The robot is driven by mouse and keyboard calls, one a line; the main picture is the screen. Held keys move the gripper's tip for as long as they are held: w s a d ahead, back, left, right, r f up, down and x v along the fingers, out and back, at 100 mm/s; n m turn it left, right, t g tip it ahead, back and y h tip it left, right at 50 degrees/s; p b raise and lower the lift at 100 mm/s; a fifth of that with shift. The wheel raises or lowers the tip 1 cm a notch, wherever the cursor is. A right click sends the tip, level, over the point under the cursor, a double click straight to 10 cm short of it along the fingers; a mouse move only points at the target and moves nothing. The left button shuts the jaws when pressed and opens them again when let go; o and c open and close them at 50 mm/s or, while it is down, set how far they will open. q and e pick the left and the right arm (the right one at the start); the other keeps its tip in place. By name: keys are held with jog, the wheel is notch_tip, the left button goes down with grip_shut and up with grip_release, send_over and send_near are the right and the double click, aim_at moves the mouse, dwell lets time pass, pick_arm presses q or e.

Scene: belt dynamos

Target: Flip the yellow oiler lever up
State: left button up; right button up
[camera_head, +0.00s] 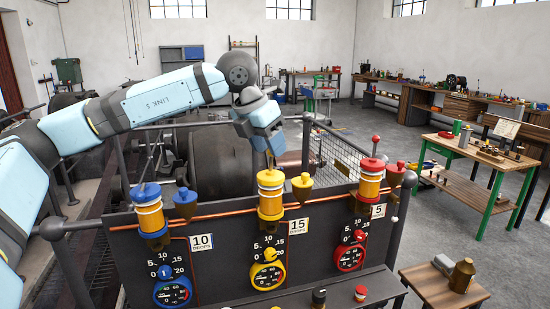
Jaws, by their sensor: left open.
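The yellow oiler (270,202) stands in the middle of the dark panel, with a yellow cap and an amber glass body. A yellow cup (302,186) sits just right of it. My left gripper (270,160) points down just above the yellow cap, and its fingertips are small in the picture. The gripper is open. I cannot make out the yellow lever; the gripper covers the space over the cap. I cannot tell whether the fingers touch anything. My right gripper is out of view.
A blue oiler (149,215) stands to the left and a red oiler (370,184) to the right, where a small red-tipped lever (375,142) stands upright. A copper pipe (225,213) runs along the panel. Dial gauges sit below. A mesh guard (345,160) stands behind.

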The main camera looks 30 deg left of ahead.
aim_at(275, 176)
pick_arm(q)
jog(key=shift+x, duration=2.05)
